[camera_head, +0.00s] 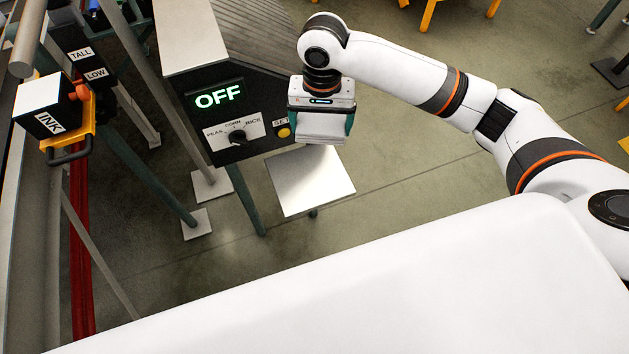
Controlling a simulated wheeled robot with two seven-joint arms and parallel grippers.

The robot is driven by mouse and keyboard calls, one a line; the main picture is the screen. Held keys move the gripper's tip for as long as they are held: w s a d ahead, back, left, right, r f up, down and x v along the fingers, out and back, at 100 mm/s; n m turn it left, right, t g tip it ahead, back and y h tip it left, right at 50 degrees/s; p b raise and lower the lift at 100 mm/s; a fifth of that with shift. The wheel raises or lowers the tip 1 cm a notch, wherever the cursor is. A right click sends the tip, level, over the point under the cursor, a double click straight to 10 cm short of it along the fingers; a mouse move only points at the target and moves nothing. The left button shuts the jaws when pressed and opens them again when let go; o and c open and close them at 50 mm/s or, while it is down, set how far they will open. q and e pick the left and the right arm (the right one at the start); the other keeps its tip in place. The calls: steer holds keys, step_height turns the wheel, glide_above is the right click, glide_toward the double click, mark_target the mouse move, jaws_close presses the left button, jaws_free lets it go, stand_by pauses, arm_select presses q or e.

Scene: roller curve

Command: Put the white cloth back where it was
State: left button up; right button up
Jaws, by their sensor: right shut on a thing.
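My right gripper (321,136) hangs fingers-down in the upper middle of the head view, in front of the right side of a dark control panel. It is shut on the white cloth (318,125), which shows as a pale folded piece between the dark green fingers. Below them in the picture is a bare, pale metal plate (308,188); the cloth appears above its far edge, and I cannot tell whether it touches. My left gripper is out of view.
The control panel (212,127) has a lit OFF display (217,96), a dial (237,137) marked PEAS, CORN and RICE, and a yellow button (284,133) beside the gripper. An INK box (45,107) sits at left near TALL and LOW labels. Open floor lies right.

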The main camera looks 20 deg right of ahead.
arm_select(q)
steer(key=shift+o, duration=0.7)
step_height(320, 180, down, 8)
steer(key=b, duration=0.6)
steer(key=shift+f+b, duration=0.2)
steer(key=shift+b, duration=0.15)
arm_select(e)
steer(key=w+a+f+m, duration=0.1)
steer(key=w+f+m, duration=0.2)
steer(key=f, duration=1)
steer(key=b, duration=0.3)
glide_above(309, 176)
steer(key=shift+m, duration=0.4)
step_height(309, 176, down, 8)
steer(key=shift+f, duration=0.2)
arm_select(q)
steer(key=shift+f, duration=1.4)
arm_select(e)
steer(key=shift+f, duration=2.05)
steer(key=shift+s+f, duration=0.1)
steer(key=o, duration=0.7)
arm_select(q)
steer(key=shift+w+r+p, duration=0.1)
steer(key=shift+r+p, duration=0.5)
steer(key=shift+p, duration=0.1)
arm_select(e)
step_height(309, 176, up, 12)
steer(key=shift+r, duration=0.15)
